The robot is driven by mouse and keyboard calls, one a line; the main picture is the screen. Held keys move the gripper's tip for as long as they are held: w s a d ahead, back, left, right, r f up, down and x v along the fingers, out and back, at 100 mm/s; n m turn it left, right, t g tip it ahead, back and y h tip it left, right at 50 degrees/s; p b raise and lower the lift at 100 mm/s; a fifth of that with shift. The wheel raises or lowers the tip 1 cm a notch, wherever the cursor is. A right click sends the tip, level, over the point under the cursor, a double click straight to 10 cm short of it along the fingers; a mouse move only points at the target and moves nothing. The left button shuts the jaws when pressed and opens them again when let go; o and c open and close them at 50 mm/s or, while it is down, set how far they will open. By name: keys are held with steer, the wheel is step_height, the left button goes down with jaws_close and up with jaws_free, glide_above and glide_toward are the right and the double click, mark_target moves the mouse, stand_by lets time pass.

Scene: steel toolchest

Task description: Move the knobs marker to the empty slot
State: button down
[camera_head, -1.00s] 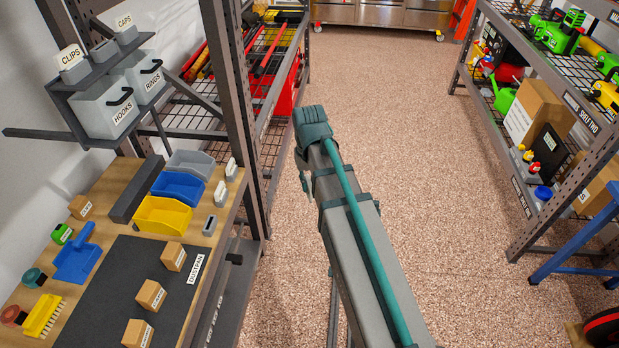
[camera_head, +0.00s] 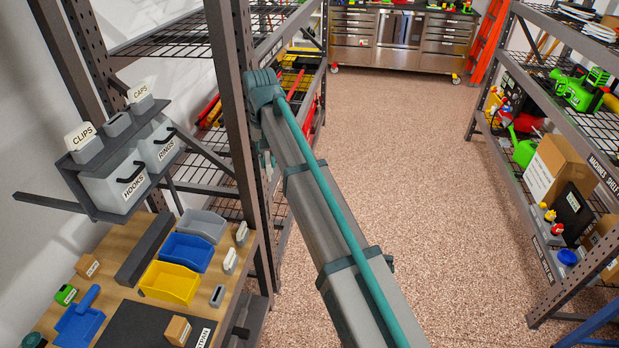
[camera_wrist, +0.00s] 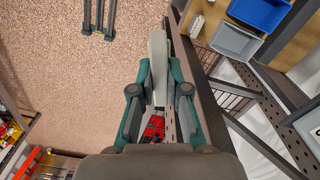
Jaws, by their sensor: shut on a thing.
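In the wrist view my gripper (camera_wrist: 160,75) is shut on a pale grey-white marker (camera_wrist: 158,50), seen nearly edge-on between the fingertips. Its label does not show, so I cannot read that it is the knobs marker. In the head view the CLIPS marker (camera_head: 80,136) and CAPS marker (camera_head: 138,92) stand in holders on the small wall shelf. Between them is a grey holder (camera_head: 117,122) with no marker in it. On the bench edge are two white markers (camera_head: 241,233) (camera_head: 230,261) and a grey holder (camera_head: 218,296) with no marker. My gripper is not clear in the head view.
HOOKS bin (camera_head: 118,187) and RINGS bin (camera_head: 158,150) hang under the small shelf. Grey, blue and yellow trays (camera_head: 170,284) stand on the bench. A steel rack post (camera_head: 232,130) rises beside my arm. The aisle floor (camera_head: 420,170) is clear.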

steer(key=s+a+r+m+p, duration=0.2)
steer(key=s+a+r, duration=0.1)
steer(key=a+r, duration=1.1)
steer(key=s+a+r+m+p, duration=0.2)
steer(key=a+r, duration=1.2)
steer(key=a, duration=0.8)
steer(key=shift+s+a+r+p, duration=0.3)
steer(key=shift+s+a+p, duration=0.05)
steer(key=shift+s+p, duration=0.35)
steer(key=shift+f, duration=0.15)
steer(key=shift+f+b, duration=0.6)
steer(key=shift+f, duration=2.15)
steer(key=shift+f, duration=2.05)
steer(key=c, duration=1.1)
jaws_free()
steer(key=shift+r, duration=0.15)
